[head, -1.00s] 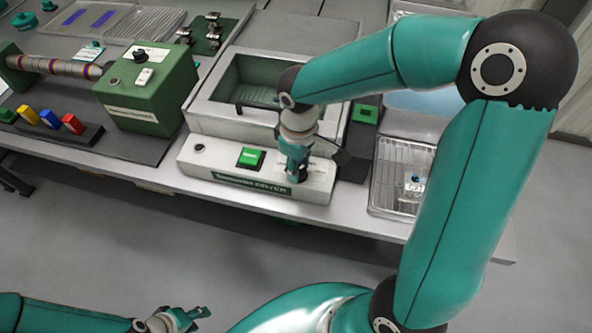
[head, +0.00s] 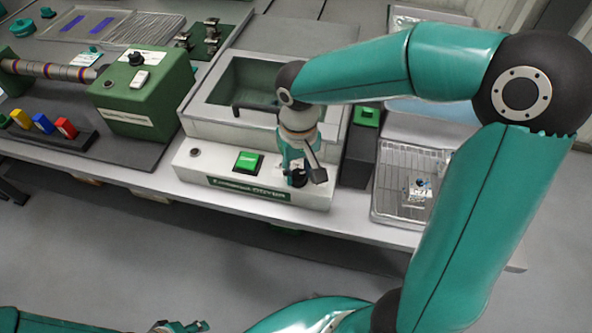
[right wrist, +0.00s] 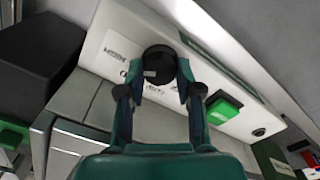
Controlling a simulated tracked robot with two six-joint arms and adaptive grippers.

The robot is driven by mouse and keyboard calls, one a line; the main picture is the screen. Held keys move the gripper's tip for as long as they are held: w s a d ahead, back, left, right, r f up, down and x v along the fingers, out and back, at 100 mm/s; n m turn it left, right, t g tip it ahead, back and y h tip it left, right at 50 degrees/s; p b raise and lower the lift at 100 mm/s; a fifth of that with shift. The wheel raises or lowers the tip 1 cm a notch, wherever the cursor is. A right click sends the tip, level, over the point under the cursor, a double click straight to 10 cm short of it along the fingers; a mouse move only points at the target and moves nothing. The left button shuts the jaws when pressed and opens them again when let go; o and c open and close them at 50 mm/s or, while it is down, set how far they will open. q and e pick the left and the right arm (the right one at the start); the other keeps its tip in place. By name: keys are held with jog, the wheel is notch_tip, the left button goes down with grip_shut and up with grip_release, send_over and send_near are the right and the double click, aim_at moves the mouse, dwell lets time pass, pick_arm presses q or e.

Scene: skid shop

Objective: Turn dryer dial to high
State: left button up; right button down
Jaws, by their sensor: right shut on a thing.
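The dryer (head: 190,166) is a pale box with a green label strip along its front and an open basin behind its panel. Its dial is a black round knob (right wrist: 158,62) on the white panel, with printed labels around it in the right wrist view. My right gripper (head: 297,178) reaches down to the dial, and the right wrist view shows its fingers (right wrist: 155,82) on either side of the knob, shut on it. The dial's setting cannot be read. My left gripper (head: 180,327) is low at the bottom edge, mostly cut off, away from the dryer.
A green button (head: 248,162) and a small dark knob (head: 195,152) sit on the same panel. A wire tray (head: 400,205) is to the right. A green machine box (head: 145,95) and coloured blocks (head: 44,124) are to the left.

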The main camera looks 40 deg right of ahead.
aim_at(298, 174)
jog(key=shift+s, duration=0.1)
jog(key=c, duration=0.8)
grip_release()
jog(key=shift+o, duration=0.2)
notch_tip(298, 174, up, 12)
jog(key=shift+f, duration=0.1)
